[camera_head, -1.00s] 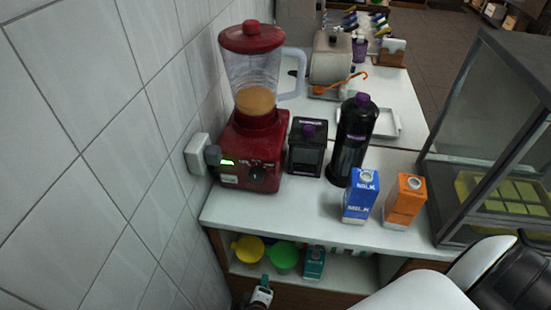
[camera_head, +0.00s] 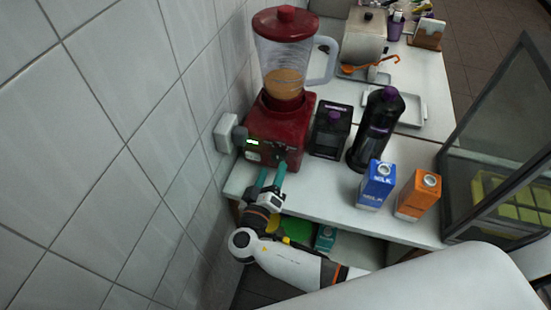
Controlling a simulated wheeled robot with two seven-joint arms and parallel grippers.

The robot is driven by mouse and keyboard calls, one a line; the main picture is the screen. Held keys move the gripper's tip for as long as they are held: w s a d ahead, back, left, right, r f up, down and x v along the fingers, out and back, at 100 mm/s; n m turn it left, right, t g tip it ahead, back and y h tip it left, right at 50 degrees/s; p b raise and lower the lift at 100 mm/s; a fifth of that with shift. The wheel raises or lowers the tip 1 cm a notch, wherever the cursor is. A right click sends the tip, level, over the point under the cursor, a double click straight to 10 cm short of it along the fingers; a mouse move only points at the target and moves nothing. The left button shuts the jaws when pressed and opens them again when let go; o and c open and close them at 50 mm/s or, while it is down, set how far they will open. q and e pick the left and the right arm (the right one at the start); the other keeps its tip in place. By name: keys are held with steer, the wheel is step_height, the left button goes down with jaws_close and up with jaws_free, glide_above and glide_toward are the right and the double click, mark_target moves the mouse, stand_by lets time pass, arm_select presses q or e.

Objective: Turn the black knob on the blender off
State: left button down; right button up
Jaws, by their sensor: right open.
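The blender has a red base (camera_head: 285,117), a clear jug (camera_head: 288,62) holding some tan liquid, and a red lid (camera_head: 286,22). It stands on the white counter against the tiled wall. A small green light glows on its front panel. The black knob is on the front of the base, largely hidden behind my fingers. My right gripper (camera_head: 272,173) is open, its teal fingers pointing up at the front panel near the knob. I cannot tell whether they touch it. My left gripper is not in view.
A black box (camera_head: 331,130) with a purple knob and a dark bottle (camera_head: 375,130) stand right of the blender. Blue (camera_head: 376,185) and orange (camera_head: 418,196) cartons stand near the front edge. A glass case (camera_head: 500,150) is at the right. A wall socket (camera_head: 226,132) is left of the blender.

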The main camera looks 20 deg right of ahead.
mark_target(276, 160)
steer(key=shift+p+x, duration=0.4)
steer(key=shift+x, duration=1.45)
steer(key=c, duration=1)
steer(key=shift+f, duration=0.1)
steer(key=n+b, duration=0.1)
steer(key=n, duration=0.2)
steer(key=shift+n, duration=0.3)
steer(key=shift+n+b, duration=0.35)
steer(key=shift+n, duration=1.85)
steer(key=o, duration=1)
steer(key=shift+a, duration=0.1)
